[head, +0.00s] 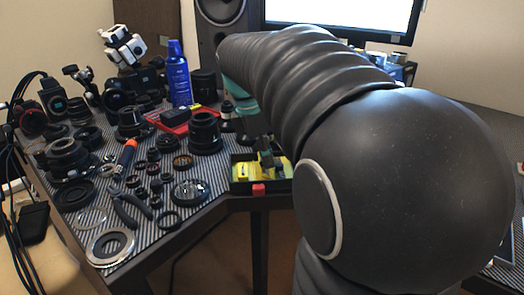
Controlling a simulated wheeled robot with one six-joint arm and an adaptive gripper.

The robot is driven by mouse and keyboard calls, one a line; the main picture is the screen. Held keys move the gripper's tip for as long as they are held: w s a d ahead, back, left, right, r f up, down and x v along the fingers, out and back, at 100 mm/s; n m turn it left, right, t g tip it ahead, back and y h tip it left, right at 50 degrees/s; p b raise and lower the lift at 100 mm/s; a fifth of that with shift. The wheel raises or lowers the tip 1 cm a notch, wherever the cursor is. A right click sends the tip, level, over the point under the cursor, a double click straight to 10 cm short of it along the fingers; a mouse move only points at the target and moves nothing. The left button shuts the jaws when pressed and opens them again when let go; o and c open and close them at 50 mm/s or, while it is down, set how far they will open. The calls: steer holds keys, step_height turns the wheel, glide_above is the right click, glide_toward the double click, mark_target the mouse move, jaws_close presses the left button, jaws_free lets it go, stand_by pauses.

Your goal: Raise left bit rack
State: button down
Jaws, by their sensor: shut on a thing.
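A small black case (240,187) with a red latch (258,189) sits at the table's front corner, just left of my arm. Yellow bit racks show inside it, and the left bit rack (243,171) is at its left side. My gripper (266,158) reaches down into the case from above, mostly hidden behind my own arm. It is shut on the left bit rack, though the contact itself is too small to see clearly. I cannot tell whether the rack is tilted. The right part of the case is hidden by my arm.
The striped table (207,170) is crowded with lens parts left of the case. A blue bottle (179,75), a red tray (170,121) and a large black lens (204,134) stand behind. A speaker (222,45) and a monitor (345,18) are at the back.

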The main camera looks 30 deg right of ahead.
steer(key=shift+f, duration=0.1)
steer(key=c, duration=1.1)
jaws_free()
steer(key=v, duration=1.2)
